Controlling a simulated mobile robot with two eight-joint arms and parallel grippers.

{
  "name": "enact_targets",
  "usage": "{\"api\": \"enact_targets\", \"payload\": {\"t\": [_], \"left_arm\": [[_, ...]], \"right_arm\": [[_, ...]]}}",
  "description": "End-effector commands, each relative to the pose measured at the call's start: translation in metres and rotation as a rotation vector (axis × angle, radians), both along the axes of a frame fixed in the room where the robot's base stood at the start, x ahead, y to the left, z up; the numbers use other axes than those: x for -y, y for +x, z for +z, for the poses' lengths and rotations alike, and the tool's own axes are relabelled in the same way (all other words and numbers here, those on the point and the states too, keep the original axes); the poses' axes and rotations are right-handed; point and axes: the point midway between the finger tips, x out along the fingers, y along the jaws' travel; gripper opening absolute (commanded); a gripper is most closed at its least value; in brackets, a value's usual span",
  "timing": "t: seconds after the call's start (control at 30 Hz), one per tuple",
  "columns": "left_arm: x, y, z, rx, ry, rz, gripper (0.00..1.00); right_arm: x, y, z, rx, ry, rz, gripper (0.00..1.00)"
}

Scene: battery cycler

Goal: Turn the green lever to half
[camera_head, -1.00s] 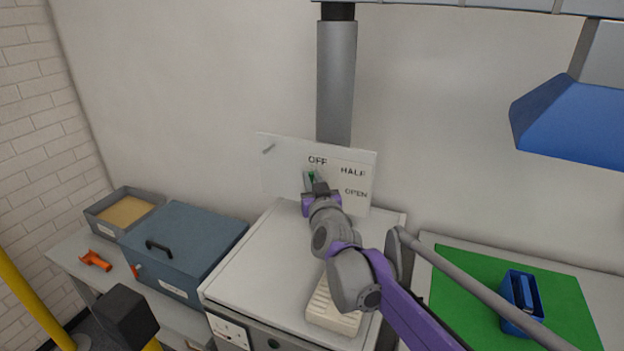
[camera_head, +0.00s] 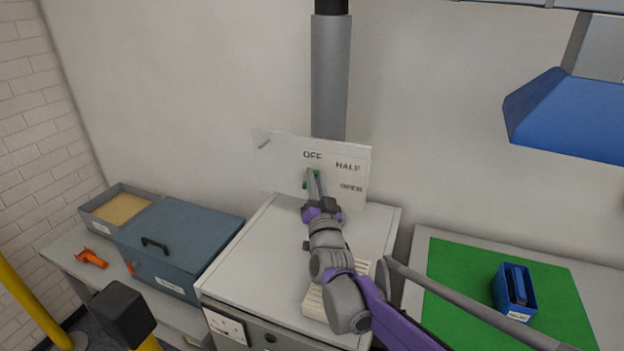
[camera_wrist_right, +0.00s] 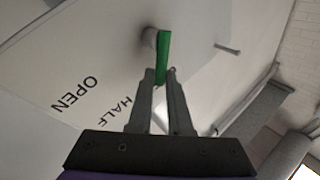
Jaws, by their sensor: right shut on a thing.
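The green lever (camera_wrist_right: 163,55) sticks out from a grey pivot on a white panel with the labels OFF, HALF and OPEN. In the head view the panel (camera_head: 275,170) stands against the wall behind the white cabinet, and only a bit of the lever (camera_head: 305,183) shows beside the fingers. My right gripper (camera_head: 313,178) is at the lever below OFF. In the wrist view my right gripper (camera_wrist_right: 162,80) is shut on the lever's end. The lever's exact angle relative to the labels is hard to tell. My left gripper is not in view.
The white cabinet top (camera_head: 245,255) lies under my right arm, with a cream ribbed block (camera_head: 315,305) partly hidden by it. A blue-grey box (camera_head: 185,240) stands left. A green mat (camera_head: 450,270) with a blue holder (camera_head: 513,290) lies right. A blue hood (camera_head: 565,115) hangs upper right.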

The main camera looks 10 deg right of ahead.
Motion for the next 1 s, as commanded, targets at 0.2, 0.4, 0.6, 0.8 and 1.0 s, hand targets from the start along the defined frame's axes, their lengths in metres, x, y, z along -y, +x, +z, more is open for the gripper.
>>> {"api": "enact_targets", "payload": {"t": [0.2, 0.4, 0.6, 0.8, 1.0], "left_arm": [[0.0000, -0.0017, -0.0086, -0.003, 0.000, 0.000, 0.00], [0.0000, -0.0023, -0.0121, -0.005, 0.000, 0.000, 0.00], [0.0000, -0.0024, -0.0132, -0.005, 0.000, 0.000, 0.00], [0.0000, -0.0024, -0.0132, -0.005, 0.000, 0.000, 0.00], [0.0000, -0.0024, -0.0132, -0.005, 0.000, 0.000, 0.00]], "right_arm": [[0.0028, -0.0020, -0.0059, 0.074, 0.112, 0.000, 0.00], [0.0042, -0.0030, -0.0075, 0.116, 0.174, 0.001, 0.00], [0.0051, -0.0033, -0.0079, 0.134, 0.199, 0.000, 0.00], [0.0053, -0.0034, -0.0076, 0.136, 0.203, 0.000, 0.00], [0.0053, -0.0034, -0.0075, 0.136, 0.202, 0.000, 0.19]]}}
